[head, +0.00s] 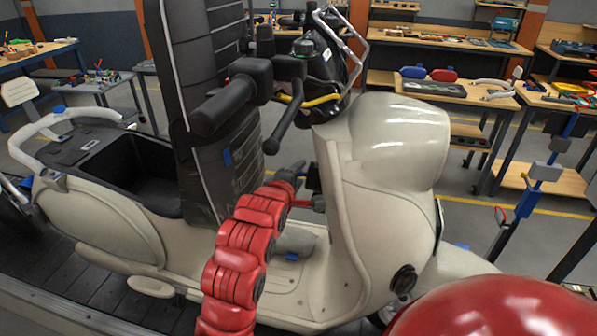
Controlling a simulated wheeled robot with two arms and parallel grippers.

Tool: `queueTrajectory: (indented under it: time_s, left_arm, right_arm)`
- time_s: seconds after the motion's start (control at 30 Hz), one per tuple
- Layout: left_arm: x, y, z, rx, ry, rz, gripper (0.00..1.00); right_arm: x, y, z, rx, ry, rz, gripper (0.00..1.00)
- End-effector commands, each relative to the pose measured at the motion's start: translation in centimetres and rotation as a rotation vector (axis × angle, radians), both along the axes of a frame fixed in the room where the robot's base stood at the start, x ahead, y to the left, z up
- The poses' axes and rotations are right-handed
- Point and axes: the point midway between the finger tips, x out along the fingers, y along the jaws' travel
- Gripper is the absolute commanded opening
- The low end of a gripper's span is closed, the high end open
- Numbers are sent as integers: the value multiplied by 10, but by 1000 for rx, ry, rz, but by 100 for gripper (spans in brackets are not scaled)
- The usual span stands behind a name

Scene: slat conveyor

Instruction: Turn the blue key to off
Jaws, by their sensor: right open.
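A cream scooter (385,200) stands in the middle of the head view. I cannot make out a blue key; my right gripper and the handlebar parts may hide it. My right gripper (297,174) is at the end of a red arm that rises from the bottom. It is open, close to the inner side of the front leg shield, below the black handlebar grip (222,108). A small dark block (313,178) is just beyond its tips. I cannot tell whether they touch. My left gripper is not in view.
The raised black seat (190,60) stands left of my right gripper, above the open storage bin (150,180). A black lever (283,130) hangs down just above the gripper. Workbenches with tools (455,90) stand behind. The scooter's footboard (295,285) is low and mostly clear.

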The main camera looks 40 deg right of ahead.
Motion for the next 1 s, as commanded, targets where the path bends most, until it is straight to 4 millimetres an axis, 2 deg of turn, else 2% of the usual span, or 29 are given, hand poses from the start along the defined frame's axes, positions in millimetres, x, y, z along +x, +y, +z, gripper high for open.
queueTrajectory:
  time_s: [0.23,0.5,0.7,0.73,0.8,1.0]
  left_arm:
    - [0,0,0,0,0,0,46]
    - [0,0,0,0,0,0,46]
    - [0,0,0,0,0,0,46]
    - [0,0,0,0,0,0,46]
    - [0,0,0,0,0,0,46]
    - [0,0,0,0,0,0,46]
  right_arm:
    - [0,0,0,0,0,0,48]
    - [0,0,0,0,0,0,0]
    - [0,0,0,0,0,0,0]
    - [0,0,0,0,0,0,10]
    - [0,0,0,1,1,0,0]
    - [0,0,0,0,0,0,0]
